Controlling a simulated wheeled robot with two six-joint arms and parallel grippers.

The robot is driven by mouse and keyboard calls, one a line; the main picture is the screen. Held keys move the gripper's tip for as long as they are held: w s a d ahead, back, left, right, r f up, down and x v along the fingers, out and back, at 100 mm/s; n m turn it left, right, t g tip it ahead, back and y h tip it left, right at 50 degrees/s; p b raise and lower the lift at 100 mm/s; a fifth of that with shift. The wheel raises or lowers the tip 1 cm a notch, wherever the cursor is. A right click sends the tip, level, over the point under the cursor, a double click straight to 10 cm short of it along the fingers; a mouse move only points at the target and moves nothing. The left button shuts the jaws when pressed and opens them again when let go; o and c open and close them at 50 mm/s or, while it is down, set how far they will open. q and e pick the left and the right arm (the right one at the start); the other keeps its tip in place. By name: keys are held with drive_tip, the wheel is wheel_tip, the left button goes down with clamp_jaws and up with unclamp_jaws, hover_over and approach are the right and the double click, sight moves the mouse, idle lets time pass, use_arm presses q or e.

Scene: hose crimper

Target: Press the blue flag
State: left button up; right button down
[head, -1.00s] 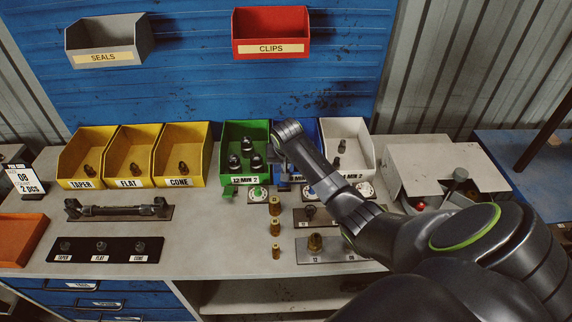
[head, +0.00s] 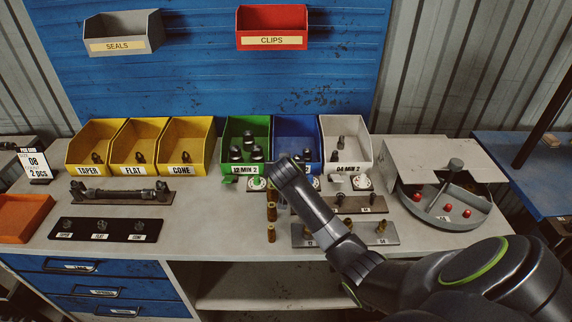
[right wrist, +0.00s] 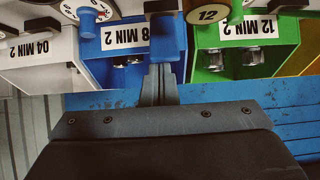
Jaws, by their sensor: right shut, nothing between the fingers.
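The blue bin (head: 296,137) stands between the green bin (head: 245,141) and the white bin (head: 344,146). In the right wrist view the blue bin (right wrist: 118,62) appears upside down with its 08 MIN 2 label. My right gripper (head: 279,172) is shut and empty there. In the right wrist view its closed fingers (right wrist: 160,72) point at the blue bin's front; contact cannot be told. My left gripper is not in view.
A green flag (head: 229,180) and a white flag (head: 336,178) stick out below their bins. Dials sit beside them, one with a blue knob (right wrist: 87,23). Brass fittings (head: 271,231) stand below my gripper. A round tray (head: 458,211) with red pieces is at right.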

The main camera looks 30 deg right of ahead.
drive_tip(key=f+b, duration=0.1)
drive_tip(key=t+h+b, duration=0.1)
drive_tip(key=s+f+t+b, duration=0.1)
drive_tip(key=shift+a+f, duration=0.35)
drive_tip(key=shift+a, duration=0.05)
drive_tip(key=shift+s+r+h, duration=0.15)
drive_tip(key=shift+r+h, duration=0.1)
drive_tip(key=shift+h, duration=0.15)
drive_tip(key=shift+r, duration=0.2)
drive_tip(key=shift+f, duration=0.1)
drive_tip(key=shift+w+d+b, duration=0.3)
drive_tip(key=shift+w+d, duration=0.1)
drive_tip(key=shift+w, duration=0.3)
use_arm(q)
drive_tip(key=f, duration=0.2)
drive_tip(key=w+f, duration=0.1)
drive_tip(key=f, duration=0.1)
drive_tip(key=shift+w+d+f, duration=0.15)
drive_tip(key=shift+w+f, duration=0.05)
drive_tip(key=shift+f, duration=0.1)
